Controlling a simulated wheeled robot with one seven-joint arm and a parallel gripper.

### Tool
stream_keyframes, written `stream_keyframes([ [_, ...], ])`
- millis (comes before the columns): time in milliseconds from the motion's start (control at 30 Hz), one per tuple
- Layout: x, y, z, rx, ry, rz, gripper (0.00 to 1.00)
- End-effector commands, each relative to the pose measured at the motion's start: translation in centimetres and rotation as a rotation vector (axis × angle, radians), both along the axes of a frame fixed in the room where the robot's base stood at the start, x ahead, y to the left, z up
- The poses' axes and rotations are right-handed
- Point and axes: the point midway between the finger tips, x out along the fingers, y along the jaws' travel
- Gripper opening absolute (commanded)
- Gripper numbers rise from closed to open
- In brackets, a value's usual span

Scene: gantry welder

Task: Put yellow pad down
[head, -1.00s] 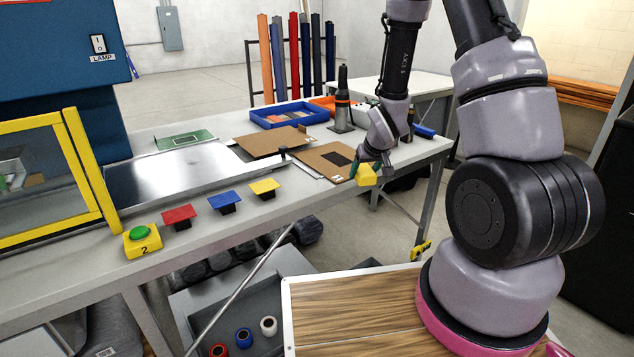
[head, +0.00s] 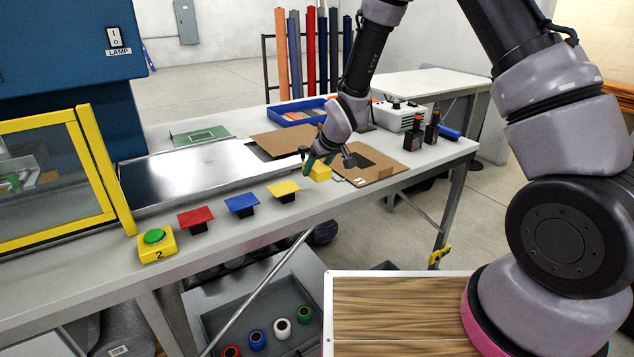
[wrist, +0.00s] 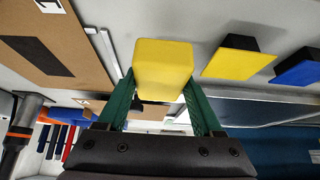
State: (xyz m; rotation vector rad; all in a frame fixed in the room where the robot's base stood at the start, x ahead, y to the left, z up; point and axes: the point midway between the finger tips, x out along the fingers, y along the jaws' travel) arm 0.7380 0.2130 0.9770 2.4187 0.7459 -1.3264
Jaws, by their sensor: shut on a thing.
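A yellow pad (head: 320,172) is between the green fingers of my gripper (head: 314,165), over the workbench near its front edge. In the wrist view my gripper (wrist: 160,95) is shut on the yellow block-like pad (wrist: 163,65), one finger on each side. I cannot tell whether the pad touches the bench. A flat yellow plate (head: 284,188) on a black base stands to its left on the bench; it also shows in the wrist view (wrist: 236,62).
Blue (head: 241,203) and red (head: 195,217) plates and a green button box (head: 155,243) line the front edge. A cardboard sheet (head: 385,163) lies right of my gripper. Bare bench (head: 330,195) shows in front of the pad.

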Motion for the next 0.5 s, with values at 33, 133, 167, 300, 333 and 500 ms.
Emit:
stream_keyframes([
  [33, 0.0, 0.0, -0.5, -0.001, 0.001, 0.000, 0.00],
  [133, 0.0, 0.0, -1.1, 0.000, 0.000, 0.000, 0.00],
  [167, 0.0, 0.0, -1.4, 0.000, 0.001, -0.001, 0.00],
  [300, 0.0, 0.0, -3.4, -0.001, 0.003, -0.001, 0.00],
  [333, 0.0, 0.0, -3.8, -0.001, 0.001, 0.000, 0.00],
  [500, 0.1, 0.0, -4.4, 0.002, -0.001, -0.001, 0.00],
])
